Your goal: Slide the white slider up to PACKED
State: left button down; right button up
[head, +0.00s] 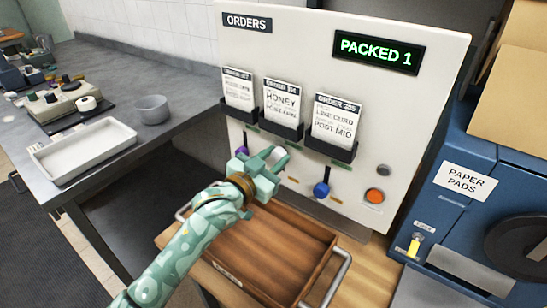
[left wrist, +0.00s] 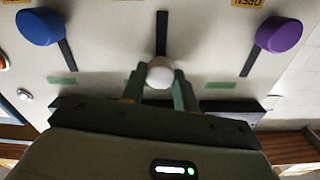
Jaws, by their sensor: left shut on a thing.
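The white slider knob (left wrist: 160,71) sits between the fingers of my left gripper (left wrist: 160,88), which is shut on it. The left wrist view is upside down; there the slider's dark slot (left wrist: 162,35) runs from the knob toward the orange label side, so the knob is at or near the green-label end. In the head view my left gripper (head: 270,160) is at the orders board (head: 290,50) under the middle card and hides the knob. The display (head: 377,52) reads PACKED 1. My right gripper is not in view.
The blue knob (head: 321,189) and purple knob (head: 242,150) flank the gripper, both at the orange-label ends of their slots. An orange button (head: 375,196) is at lower right. A wooden tray (head: 250,283) is below. Card holders (head: 283,130) are just above the gripper.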

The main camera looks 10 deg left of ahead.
pick_arm(q)
jog(key=c, duration=1.1)
grip_release()
jog(key=shift+r, duration=0.25)
jog(key=shift+o, duration=0.2)
jog(key=shift+f, duration=0.1)
jog(key=p+v, duration=0.4)
jog(key=v, duration=1.2)
jog(key=shift+s+a+f, duration=0.1)
jog(key=shift+s, duration=0.1)
